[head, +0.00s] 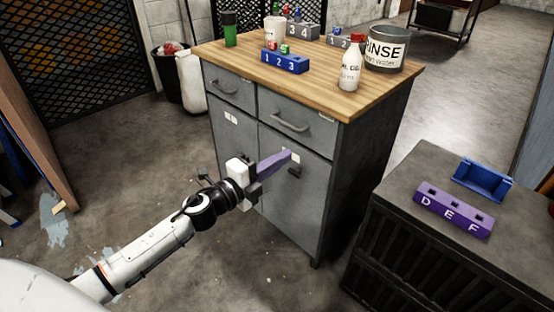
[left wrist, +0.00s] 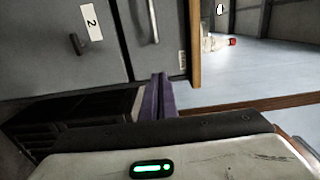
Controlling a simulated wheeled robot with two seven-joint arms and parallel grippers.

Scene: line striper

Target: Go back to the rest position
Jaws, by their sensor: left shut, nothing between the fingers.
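My left arm reaches in from the lower left in the head view. Its gripper (head: 286,155) has purple fingers, shut and empty, in front of the grey cabinet (head: 228,150). In the left wrist view the purple fingers (left wrist: 161,92) lie together with nothing between them. I cannot tell whether the fingertips touch the cabinet door. My right gripper is not in view.
A dark crate (head: 395,205) at right carries a purple DEF block (head: 454,209) and a blue tray (head: 482,180).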

